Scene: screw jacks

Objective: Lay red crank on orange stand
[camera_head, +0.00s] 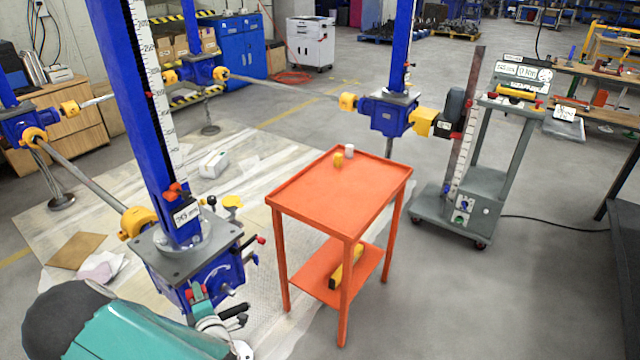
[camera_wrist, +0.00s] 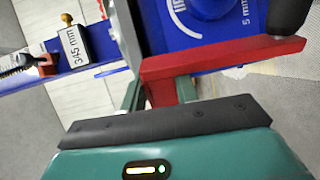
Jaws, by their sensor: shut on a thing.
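The red crank (camera_wrist: 225,57) crosses the wrist view, with a black handle (camera_wrist: 290,14) at its right end. My gripper (camera_wrist: 160,92) is shut on its lower left end, with teal fingers on either side. In the head view my gripper (camera_head: 203,308) is low beside the blue screw jack (camera_head: 215,272), and the black handle (camera_head: 235,311) shows to its right. I cannot tell whether the crank still touches the jack. The orange stand (camera_head: 325,200) is right of the jack, apart from my gripper; its top is mostly bare.
A small yellow piece (camera_head: 338,160) and a white piece (camera_head: 349,151) stand at the back of the stand's top. A yellow object (camera_head: 346,268) lies on its lower shelf. A grey cart (camera_head: 455,215) stands further right. Floor between jack and stand is clear.

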